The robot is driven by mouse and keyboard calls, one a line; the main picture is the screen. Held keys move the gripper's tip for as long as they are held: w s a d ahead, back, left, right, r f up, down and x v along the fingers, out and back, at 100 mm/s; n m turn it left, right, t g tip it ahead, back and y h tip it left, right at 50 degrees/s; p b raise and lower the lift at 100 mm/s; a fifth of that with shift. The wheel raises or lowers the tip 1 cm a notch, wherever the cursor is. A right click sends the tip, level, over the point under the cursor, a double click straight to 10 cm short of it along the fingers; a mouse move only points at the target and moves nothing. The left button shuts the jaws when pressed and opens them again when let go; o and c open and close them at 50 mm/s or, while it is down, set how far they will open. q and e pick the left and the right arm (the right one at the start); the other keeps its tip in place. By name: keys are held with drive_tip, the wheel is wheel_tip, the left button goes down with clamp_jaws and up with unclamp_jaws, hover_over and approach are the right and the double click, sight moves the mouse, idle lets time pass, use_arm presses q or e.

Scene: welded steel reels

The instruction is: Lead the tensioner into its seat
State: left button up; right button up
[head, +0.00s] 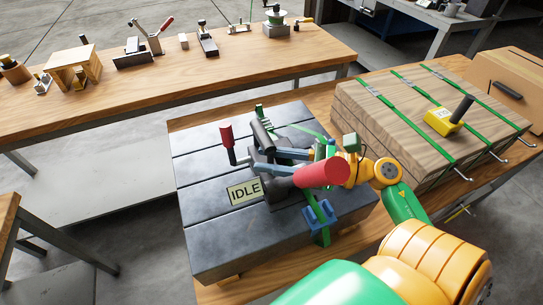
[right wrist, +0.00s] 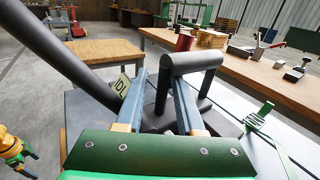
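A dark grey arched handle (head: 263,133) rises from the dark device on the black slotted block; I take this device as the tensioner, though no label confirms it. The handle also shows in the right wrist view (right wrist: 193,61). My right gripper (head: 268,160) is at it; its blue-grey fingers (right wrist: 160,76) stand on either side of the handle's near leg, with a small gap visible. A long lever with a red grip (head: 322,173) leans across the front. The seat cannot be made out. A green and orange gripper, likely my left (right wrist: 25,160), hangs low at the left edge.
A strapped wooden crate (head: 400,115) bears a yellow block with a black handle (head: 443,121). The slab's left side is clear.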

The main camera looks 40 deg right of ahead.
drive_tip(key=shift+d+f, duration=0.1)
drive_tip(key=shift+b+v, duration=0.55)
drive_tip(key=shift+v, duration=1.1)
idle(0.3)
